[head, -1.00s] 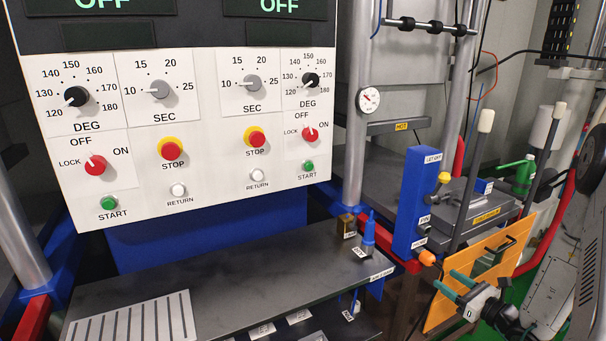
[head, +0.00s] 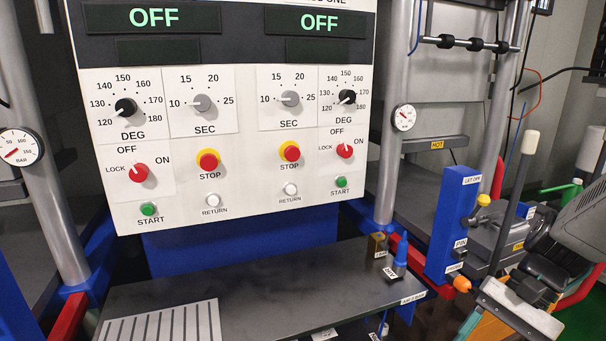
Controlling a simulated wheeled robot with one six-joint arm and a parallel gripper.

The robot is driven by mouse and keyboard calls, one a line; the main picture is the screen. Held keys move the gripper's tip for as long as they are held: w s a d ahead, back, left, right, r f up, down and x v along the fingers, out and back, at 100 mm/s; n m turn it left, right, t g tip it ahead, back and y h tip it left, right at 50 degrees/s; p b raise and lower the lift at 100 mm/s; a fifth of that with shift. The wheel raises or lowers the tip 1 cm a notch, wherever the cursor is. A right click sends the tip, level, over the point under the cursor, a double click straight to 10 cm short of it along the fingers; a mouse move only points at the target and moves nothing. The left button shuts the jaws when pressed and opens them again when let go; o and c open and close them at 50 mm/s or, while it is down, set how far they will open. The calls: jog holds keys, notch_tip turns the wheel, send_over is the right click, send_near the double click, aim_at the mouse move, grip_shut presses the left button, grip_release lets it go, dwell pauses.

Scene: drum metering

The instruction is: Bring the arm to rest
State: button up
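My arm reaches in at the right edge of the head view, with a grey link and dark joints. My gripper (head: 515,305) is at the lower right, in front of the blue upright post (head: 453,225). I see its pale body and some teal parts, but its fingertips are not clear, so I cannot tell whether it is open or shut. An orange patch shows beside it at the bottom edge.
A white control panel (head: 225,185) with knobs and buttons fills the centre; both its displays read OFF. A dark bench (head: 270,285) below carries a striped white sheet (head: 165,325) and a blue-topped item (head: 400,255). Gauges sit on the left and right columns.

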jog(key=s+a+r+n+t+h, duration=0.1)
jog(key=s+r+n+t+h, duration=0.3)
jog(key=s+r+n+h, duration=0.3)
notch_tip(320, 180, up, 3)
jog(key=shift+s+a+r+n+t, duration=0.2)
jog(key=shift+s+a+n+t, duration=0.05)
jog(key=shift+n+t, duration=0.05)
dwell(1.8)
